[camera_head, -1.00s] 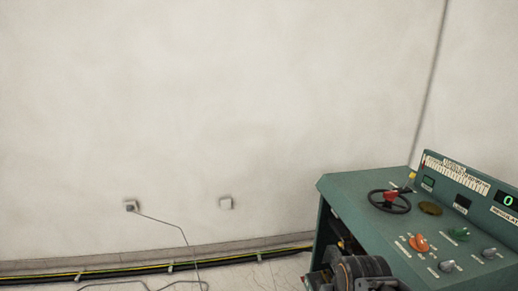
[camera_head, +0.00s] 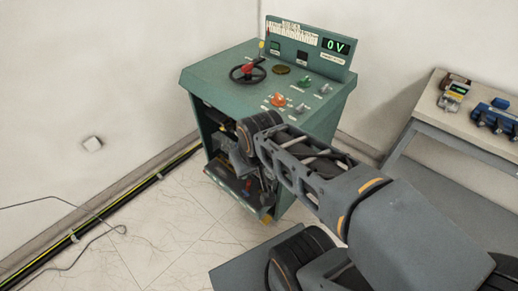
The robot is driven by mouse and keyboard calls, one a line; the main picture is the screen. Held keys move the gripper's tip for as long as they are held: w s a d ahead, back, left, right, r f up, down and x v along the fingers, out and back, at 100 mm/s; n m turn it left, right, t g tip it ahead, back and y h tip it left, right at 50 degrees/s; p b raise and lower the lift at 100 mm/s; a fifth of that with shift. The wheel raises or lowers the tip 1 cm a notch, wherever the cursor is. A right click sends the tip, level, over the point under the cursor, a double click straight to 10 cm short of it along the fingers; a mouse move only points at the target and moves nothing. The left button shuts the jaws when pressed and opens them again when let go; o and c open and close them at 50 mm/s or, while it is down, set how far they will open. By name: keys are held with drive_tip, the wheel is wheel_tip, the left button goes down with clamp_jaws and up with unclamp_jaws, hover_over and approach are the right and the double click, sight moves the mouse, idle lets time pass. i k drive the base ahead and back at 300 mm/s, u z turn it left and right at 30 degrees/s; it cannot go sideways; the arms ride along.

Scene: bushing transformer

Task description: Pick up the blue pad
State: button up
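A blue item (camera_head: 496,119) with dark parts on it lies on the table at the right edge of the head view. It is the only clearly blue thing in view, and I cannot tell whether it is a pad. My arm reaches from the lower right toward the front of the green control desk. The end of my arm, with my gripper (camera_head: 238,162), hangs in front of the desk's open lower front, far left of the blue item. Its fingers are not clear against the dark parts behind, so whether it is open or shut cannot be told.
The green control desk (camera_head: 222,80) has a handwheel (camera_head: 248,71), knobs and a display reading 0 V. A light-topped table (camera_head: 445,119) at right also holds small yellow and brown items (camera_head: 453,92). Cables (camera_head: 73,238) run along the left wall. The tiled floor at left is mostly clear.

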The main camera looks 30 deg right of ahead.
sight(503, 105)
drive_tip(key=z, duration=0.6)
drive_tip(key=i, duration=0.2)
drive_tip(key=z, duration=2.5)
drive_tip(key=i, duration=0.2)
drive_tip(key=z, duration=0.3)
drive_tip(key=i, duration=2)
drive_tip(key=u, duration=0.8)
